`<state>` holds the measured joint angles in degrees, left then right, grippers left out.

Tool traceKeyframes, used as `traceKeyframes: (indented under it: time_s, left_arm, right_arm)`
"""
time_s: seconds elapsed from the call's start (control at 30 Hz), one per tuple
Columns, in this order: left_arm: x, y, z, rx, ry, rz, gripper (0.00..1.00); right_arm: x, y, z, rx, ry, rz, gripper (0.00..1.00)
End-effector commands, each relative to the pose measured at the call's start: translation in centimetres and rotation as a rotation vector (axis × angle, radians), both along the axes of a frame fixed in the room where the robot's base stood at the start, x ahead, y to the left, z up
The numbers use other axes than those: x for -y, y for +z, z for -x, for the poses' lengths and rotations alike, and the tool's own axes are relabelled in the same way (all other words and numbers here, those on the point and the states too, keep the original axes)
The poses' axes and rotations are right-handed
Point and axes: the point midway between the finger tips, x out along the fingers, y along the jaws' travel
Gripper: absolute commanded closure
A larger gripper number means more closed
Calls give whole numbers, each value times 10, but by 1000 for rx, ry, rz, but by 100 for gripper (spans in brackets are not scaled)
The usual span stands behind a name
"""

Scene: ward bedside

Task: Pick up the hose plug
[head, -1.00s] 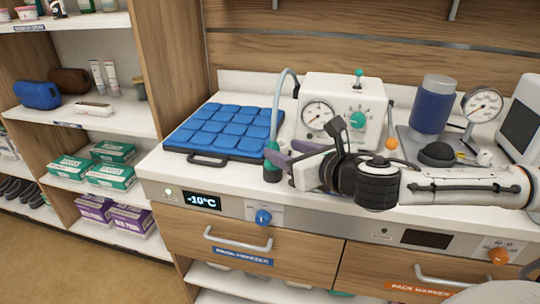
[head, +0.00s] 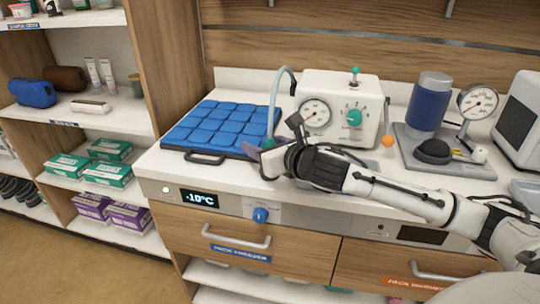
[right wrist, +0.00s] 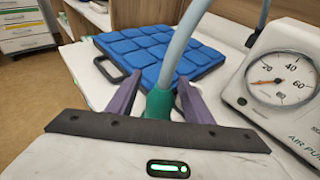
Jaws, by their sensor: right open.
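The hose plug is a green fitting on the end of a pale blue-grey hose (head: 279,98). In the right wrist view the plug (right wrist: 158,104) lies between the two purple fingers of my right gripper (right wrist: 158,84), with the hose rising from it. The fingers are open, one on each side of the plug; whether either touches it I cannot tell. In the head view my right gripper (head: 270,145) is at the counter's front, right of the blue pad, and it mostly hides the plug. My left gripper is not in view.
A blue quilted pad (head: 221,127) on a black handled tray lies left of the gripper. A white pump box with a gauge (head: 338,108) stands behind it. A blue cylinder (head: 428,103) stands further right. Shelves with boxes are at the left.

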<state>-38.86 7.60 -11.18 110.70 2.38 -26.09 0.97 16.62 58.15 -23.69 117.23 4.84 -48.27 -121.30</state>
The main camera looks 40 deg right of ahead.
Motion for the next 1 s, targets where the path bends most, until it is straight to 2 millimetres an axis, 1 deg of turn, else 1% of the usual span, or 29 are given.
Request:
traceKeyframes:
  time_s: [0.13, 0.17, 0.4, 0.63, 0.73, 0.87, 1.0]
  left_arm:
    - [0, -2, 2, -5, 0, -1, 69]
    - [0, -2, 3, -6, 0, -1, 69]
    - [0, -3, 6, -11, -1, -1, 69]
    - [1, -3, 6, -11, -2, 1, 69]
    - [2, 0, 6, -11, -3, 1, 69]
    - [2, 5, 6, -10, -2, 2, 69]
    - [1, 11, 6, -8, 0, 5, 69]
  right_arm:
    - [0, 0, 0, 0, 0, 0, 53]
    - [0, 0, 0, 0, 0, 0, 57]
    - [0, 0, 1, -1, 0, 0, 97]
    - [0, 1, 1, 1, 0, 0, 97]
    - [0, 9, 0, 3, -1, 1, 97]
    - [0, 33, 0, 6, 1, 3, 97]
    - [0, 63, 0, 7, 0, 3, 97]
